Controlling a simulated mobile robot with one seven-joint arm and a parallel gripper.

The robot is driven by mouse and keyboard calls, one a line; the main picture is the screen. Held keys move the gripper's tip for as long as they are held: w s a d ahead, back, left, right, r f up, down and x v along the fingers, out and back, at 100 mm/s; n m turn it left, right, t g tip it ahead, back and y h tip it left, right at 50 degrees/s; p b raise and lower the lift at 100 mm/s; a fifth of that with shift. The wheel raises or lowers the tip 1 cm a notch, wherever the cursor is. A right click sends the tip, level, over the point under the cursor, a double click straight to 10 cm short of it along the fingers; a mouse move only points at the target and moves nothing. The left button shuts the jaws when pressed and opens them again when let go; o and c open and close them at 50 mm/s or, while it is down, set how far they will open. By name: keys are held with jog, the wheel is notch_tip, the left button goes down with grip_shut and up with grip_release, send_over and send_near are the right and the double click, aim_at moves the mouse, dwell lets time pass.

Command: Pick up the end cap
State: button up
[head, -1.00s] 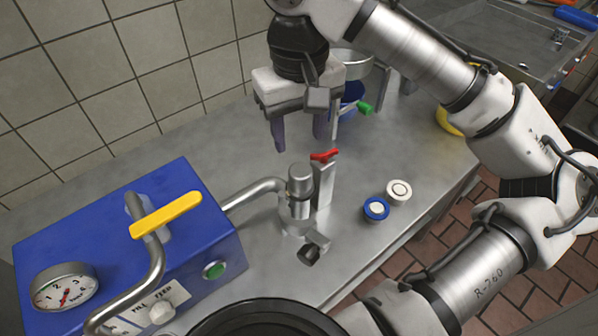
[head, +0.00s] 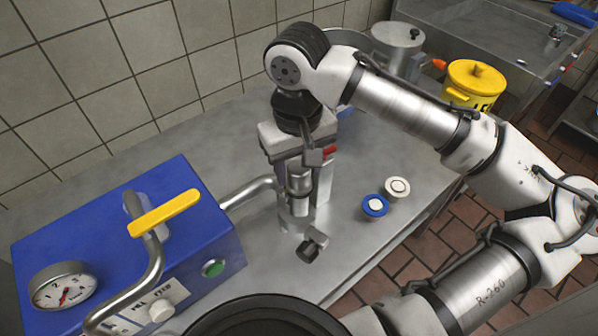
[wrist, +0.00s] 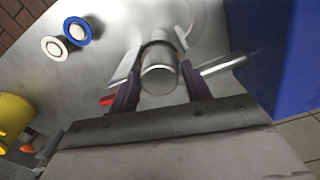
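A shiny metal cylinder, which looks like the end cap (head: 300,181), stands at the end of the pipe from the blue machine. In the wrist view the end cap (wrist: 159,78) lies between my two dark fingers, with a narrow gap visible on each side. My gripper (wrist: 158,66) is open around it. In the head view my gripper (head: 299,172) is directly over and around the cylinder, its fingers partly hidden by the cap and my wrist.
The blue machine (head: 95,235) with a yellow lever stands left. A blue-rimmed disc (head: 375,205) and a white disc (head: 397,188) lie right. A yellow bucket (head: 474,85) and a metal pot (head: 398,48) stand behind.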

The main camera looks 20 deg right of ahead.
jog(key=c, duration=0.8)
jog(key=shift+r, duration=0.15)
